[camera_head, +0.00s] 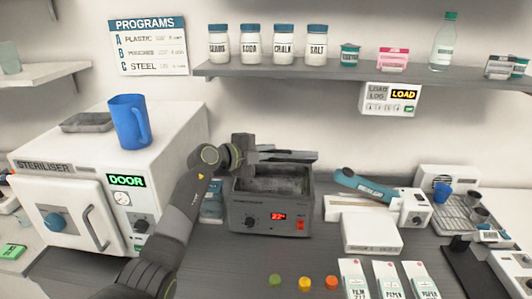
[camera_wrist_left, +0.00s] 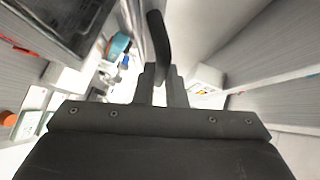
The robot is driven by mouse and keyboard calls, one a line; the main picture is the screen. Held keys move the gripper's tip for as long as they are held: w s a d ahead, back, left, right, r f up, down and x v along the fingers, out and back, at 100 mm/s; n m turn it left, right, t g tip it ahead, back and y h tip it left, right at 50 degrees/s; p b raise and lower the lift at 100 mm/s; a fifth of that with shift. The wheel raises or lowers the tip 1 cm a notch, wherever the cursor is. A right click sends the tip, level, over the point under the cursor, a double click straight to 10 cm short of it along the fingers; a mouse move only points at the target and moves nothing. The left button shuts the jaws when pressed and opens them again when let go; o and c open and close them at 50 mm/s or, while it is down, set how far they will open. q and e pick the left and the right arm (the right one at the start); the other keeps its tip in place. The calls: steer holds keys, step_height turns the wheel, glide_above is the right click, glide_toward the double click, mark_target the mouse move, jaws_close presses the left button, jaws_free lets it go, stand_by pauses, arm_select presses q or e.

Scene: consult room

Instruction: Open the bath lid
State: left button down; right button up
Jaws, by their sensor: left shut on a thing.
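The bath (camera_head: 268,222) is a dark grey box with a red display on its front, standing on the counter. Its grey interior shows from above. The grey lid (camera_head: 298,157) shows as a thin slab above the bath's back edge, clear of the opening. I cannot tell whether it is joined to the bath there. My left gripper (camera_head: 257,150) is at the lid's left end. In the left wrist view, the gripper (camera_wrist_left: 160,82) is shut on a dark curved bar (camera_wrist_left: 158,42), which looks like the lid's handle. My right gripper is not in view.
The white steriliser (camera_head: 75,240) stands left, with a blue mug (camera_head: 130,122) on top. A teal tool (camera_head: 362,184) and white boxes (camera_head: 370,231) lie right of the bath. A shelf (camera_head: 300,70) with jars hangs above. Coloured discs (camera_head: 304,283) lie in front.

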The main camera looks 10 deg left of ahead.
arm_select(q)
steer(key=c, duration=1.5)
jaws_free()
steer(key=shift+a, duration=0.1)
steer(key=shift+b+v, duration=2)
steer(key=shift+v, duration=4)
steer(key=shift+f, duration=0.1)
